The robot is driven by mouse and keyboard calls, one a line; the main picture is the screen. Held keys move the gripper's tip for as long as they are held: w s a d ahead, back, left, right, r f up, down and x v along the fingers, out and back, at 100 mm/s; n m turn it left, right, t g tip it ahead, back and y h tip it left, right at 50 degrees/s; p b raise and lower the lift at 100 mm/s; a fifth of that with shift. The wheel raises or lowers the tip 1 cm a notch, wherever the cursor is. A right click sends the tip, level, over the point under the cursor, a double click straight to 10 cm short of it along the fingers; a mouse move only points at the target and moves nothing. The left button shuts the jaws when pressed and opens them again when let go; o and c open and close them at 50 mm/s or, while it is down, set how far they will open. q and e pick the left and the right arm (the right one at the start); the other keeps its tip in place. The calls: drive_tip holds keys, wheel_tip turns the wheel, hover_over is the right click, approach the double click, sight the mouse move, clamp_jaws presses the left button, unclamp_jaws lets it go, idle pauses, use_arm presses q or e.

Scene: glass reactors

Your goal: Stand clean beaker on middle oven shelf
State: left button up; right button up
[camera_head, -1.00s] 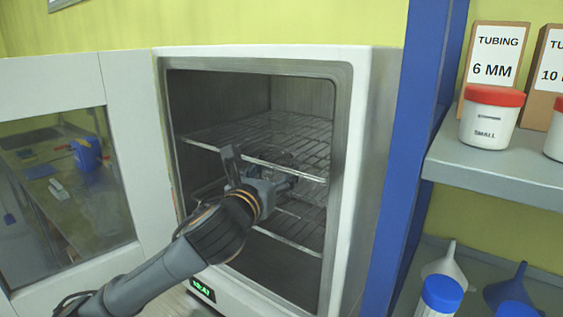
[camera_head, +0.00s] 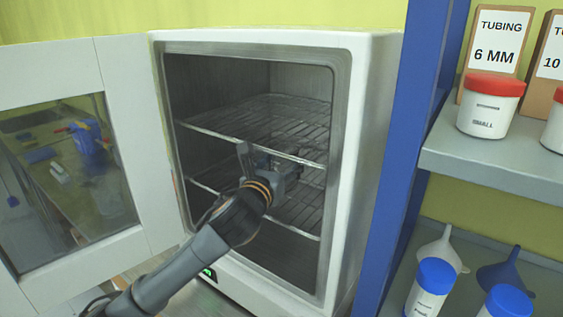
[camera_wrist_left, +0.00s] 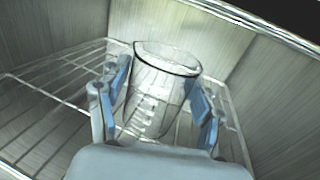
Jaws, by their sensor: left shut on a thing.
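A clear glass beaker with graduation marks (camera_wrist_left: 155,95) shows in the left wrist view, rim upward, between the blue-padded fingers of my left gripper (camera_wrist_left: 160,105). The gripper is shut on it. A wire shelf (camera_wrist_left: 45,95) lies behind and below the beaker; I cannot tell whether its base touches the wires. In the head view my left gripper (camera_head: 265,160) reaches into the open oven (camera_head: 345,180), in front of and just below the front edge of the upper wire shelf (camera_head: 225,118). A lower wire shelf (camera_head: 300,212) lies beneath it. The beaker is mostly hidden there. My right gripper is out of view.
The oven door (camera_head: 115,130) stands open to the left. A blue upright (camera_head: 400,170) and a grey shelf (camera_head: 500,158) with a red-lidded jar (camera_head: 490,108) stand to the right. Funnels and blue-capped bottles (camera_head: 430,290) are below.

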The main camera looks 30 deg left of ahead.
use_arm(q)
drive_tip(key=o, duration=1.2)
drive_tip(key=shift+f, duration=0.1)
drive_tip(key=shift+s+r, duration=0.1)
drive_tip(key=shift+r, duration=0.1)
drive_tip(key=s, duration=0.3)
drive_tip(key=s+d, duration=0.1)
drive_tip(key=s, duration=0.1)
drive_tip(key=s+p, duration=0.1)
drive_tip(key=s, duration=0.2)
drive_tip(key=shift+s+d, duration=0.35)
drive_tip(key=s+p, duration=0.1)
drive_tip(key=p, duration=0.2)
drive_tip(key=s+p, duration=0.2)
drive_tip(key=p, duration=0.1)
drive_tip(key=shift+d, duration=0.3)
